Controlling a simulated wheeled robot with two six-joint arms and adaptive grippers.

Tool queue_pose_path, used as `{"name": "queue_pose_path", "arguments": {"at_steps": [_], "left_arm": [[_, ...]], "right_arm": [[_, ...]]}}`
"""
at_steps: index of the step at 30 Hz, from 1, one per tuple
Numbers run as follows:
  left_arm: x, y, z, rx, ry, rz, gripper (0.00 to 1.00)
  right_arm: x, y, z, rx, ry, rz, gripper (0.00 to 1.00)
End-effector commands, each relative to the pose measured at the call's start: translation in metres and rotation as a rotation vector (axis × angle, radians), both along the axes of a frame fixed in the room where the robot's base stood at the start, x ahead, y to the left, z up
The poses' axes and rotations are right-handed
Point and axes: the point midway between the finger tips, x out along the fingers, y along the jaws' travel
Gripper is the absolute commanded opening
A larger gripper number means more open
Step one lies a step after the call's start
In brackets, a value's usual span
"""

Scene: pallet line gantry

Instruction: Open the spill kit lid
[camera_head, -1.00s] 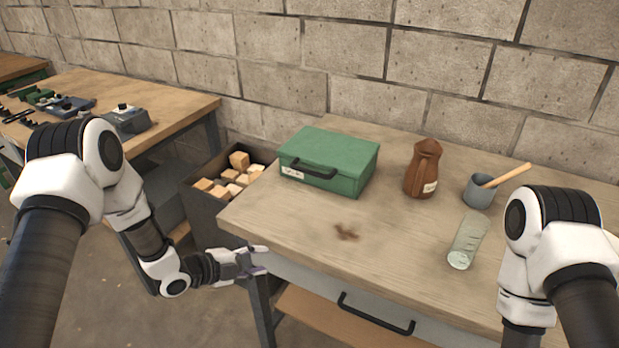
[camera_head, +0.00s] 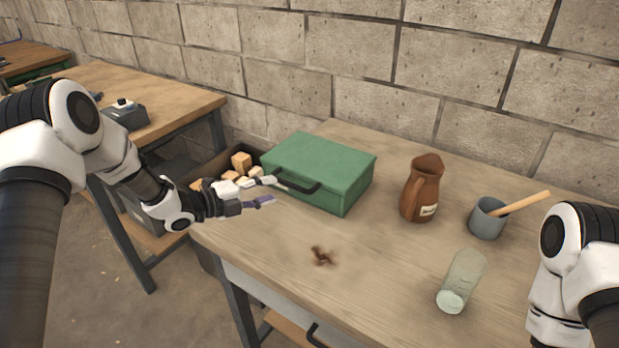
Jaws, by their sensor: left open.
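The spill kit is a green box (camera_head: 335,188) on the wooden workbench, near its left edge. Its green lid (camera_head: 322,160) is shut. A black handle (camera_head: 298,184) is on its front side. My left gripper (camera_head: 268,191) is open and empty, just in front of the left part of the box's front, with one finger overlapping the handle's left end in the picture. I cannot tell whether it touches. My right arm is at the right edge; its gripper is out of view.
On the workbench (camera_head: 375,262) stand a brown jug (camera_head: 422,190), a grey cup (camera_head: 487,220) with a wooden stick, and a clear glass (camera_head: 461,282) lying down. A brown stain (camera_head: 322,256) lies in front of the box. A bin of wooden blocks (camera_head: 241,162) stands left of the bench.

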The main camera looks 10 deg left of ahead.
Motion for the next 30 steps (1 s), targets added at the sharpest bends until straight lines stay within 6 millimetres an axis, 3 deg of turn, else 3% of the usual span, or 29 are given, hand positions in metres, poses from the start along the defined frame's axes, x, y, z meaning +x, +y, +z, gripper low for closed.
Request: {"name": "queue_pose_path", "arguments": {"at_steps": [12,21,22,25,30], "left_arm": [[0.049,-0.046,-0.012,0.002,0.000,-0.002,0.41],[0.054,-0.051,-0.014,0.000,0.000,-0.001,0.41],[0.054,-0.051,-0.014,0.000,0.000,-0.001,0.34],[0.054,-0.051,-0.014,0.000,0.000,-0.001,0.00],[0.054,-0.051,-0.014,0.000,0.000,-0.001,0.00]], "right_arm": [[0.000,0.000,0.015,0.000,0.000,0.000,0.41],[0.000,0.000,0.014,0.000,0.000,0.000,0.41],[0.000,0.000,0.014,0.000,0.000,0.000,0.41],[0.000,0.000,0.014,0.000,0.000,0.000,0.41],[0.000,0.000,0.014,0.000,0.000,0.000,0.41]]}}
